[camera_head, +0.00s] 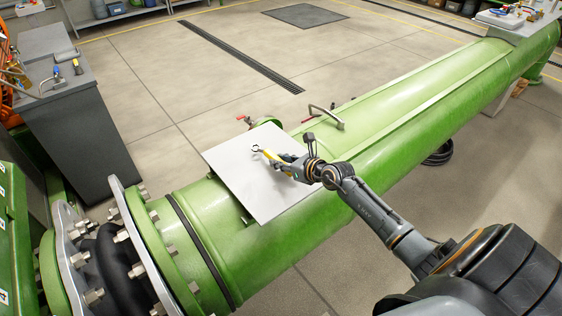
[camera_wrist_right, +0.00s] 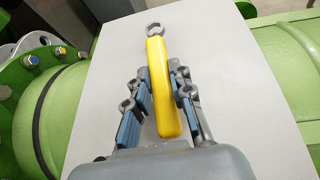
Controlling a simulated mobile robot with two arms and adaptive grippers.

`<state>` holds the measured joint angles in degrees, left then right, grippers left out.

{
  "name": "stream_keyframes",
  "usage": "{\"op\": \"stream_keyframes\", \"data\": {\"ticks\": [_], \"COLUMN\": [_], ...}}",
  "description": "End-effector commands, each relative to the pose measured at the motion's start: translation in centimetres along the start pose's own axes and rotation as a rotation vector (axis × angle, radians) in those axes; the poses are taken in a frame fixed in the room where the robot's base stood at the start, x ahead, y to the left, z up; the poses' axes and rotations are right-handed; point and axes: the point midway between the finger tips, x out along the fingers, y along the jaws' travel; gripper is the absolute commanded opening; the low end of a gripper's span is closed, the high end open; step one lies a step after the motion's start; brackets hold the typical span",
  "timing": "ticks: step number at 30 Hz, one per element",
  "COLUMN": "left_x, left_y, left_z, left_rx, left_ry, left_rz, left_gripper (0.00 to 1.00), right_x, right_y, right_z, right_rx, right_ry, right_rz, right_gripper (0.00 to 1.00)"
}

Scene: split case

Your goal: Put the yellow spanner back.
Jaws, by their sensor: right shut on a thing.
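The yellow spanner (camera_head: 269,156) has a yellow handle and a grey ring-shaped head. My right gripper (camera_head: 280,162) is shut on it, over the pale flat plate (camera_head: 262,203) on top of the green pipe. In the right wrist view the spanner (camera_wrist_right: 158,82) lies between the two blue-padded fingers of the gripper (camera_wrist_right: 160,85), its head pointing away from the palm. The plate (camera_wrist_right: 235,100) is behind it. I cannot tell whether the spanner touches the plate. My left gripper is not in view.
A curved handle (camera_head: 327,117) rises from the green pipe (camera_head: 400,108) beyond the plate. A bolted flange (camera_head: 135,235) stands at the near left. A dark grey cabinet (camera_head: 75,130) with small items on top is at left. A second plate (camera_head: 500,20) holding things is at far right.

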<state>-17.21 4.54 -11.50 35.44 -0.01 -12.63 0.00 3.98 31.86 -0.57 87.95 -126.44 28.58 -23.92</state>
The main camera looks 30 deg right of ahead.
Motion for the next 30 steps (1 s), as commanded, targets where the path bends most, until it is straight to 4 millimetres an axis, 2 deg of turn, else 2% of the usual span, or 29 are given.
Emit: {"op": "stream_keyframes", "data": {"ticks": [1,3,30], "left_x": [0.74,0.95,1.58], "left_y": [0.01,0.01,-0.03], "left_z": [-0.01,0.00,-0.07], "left_rx": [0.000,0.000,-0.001], "left_ry": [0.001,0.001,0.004], "left_rz": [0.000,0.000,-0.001], "left_gripper": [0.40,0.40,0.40], "right_x": [0.28,0.35,0.73], "right_y": [-0.04,-0.04,0.00], "right_z": [-0.53,-0.70,-1.51], "right_rx": [-0.001,-0.001,-0.001], "right_ry": [-0.002,-0.002,-0.002], "right_rz": [-0.001,-0.001,0.000], "right_gripper": [0.00,0.00,0.00]}}
